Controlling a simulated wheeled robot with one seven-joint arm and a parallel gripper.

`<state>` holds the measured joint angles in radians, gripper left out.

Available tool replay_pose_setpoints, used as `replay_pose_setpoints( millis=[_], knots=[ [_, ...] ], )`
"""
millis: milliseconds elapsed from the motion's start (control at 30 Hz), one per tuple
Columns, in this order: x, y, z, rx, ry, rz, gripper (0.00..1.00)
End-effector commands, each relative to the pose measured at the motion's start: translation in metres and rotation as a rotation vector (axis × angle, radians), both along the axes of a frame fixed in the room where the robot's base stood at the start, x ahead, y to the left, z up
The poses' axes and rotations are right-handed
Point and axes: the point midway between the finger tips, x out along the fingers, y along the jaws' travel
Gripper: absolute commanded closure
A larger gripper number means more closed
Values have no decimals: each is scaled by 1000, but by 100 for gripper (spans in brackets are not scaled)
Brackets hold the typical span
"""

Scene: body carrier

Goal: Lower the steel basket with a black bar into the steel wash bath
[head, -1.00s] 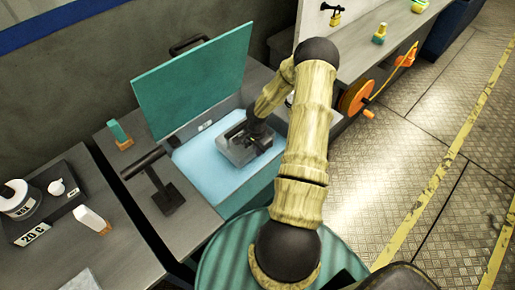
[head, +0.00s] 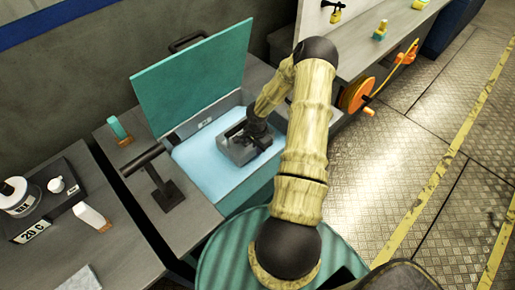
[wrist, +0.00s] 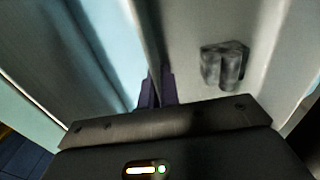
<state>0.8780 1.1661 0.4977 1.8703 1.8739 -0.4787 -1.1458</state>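The steel wash bath (head: 239,197) is open and filled with pale blue liquid (head: 203,165). The steel basket (head: 238,154) is inside the bath, toward its right side, looking level. Its depth in the liquid is hard to judge. My gripper (head: 258,132) is directly over the basket. In the wrist view my gripper's dark fingers (wrist: 156,90) are close together and look shut on the bar, which they mostly hide. A grey lump (wrist: 223,65) shows beside them against a pale surface.
The bath's teal lid (head: 195,75) stands raised at the back. A black T-shaped stand (head: 160,180) is on the bench left of the bath. A teal-and-orange item (head: 119,131) stands behind it. A dark tray (head: 48,203) with containers is farther left.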

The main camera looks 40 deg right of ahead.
Motion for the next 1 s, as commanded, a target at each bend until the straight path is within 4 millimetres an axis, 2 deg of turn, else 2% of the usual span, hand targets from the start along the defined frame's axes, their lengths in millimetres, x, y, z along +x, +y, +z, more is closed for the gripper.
replay_pose_setpoints(
  millis=[1000],
  knots=[
    [1,0,-11,-1,-2,0,100]
  ],
)
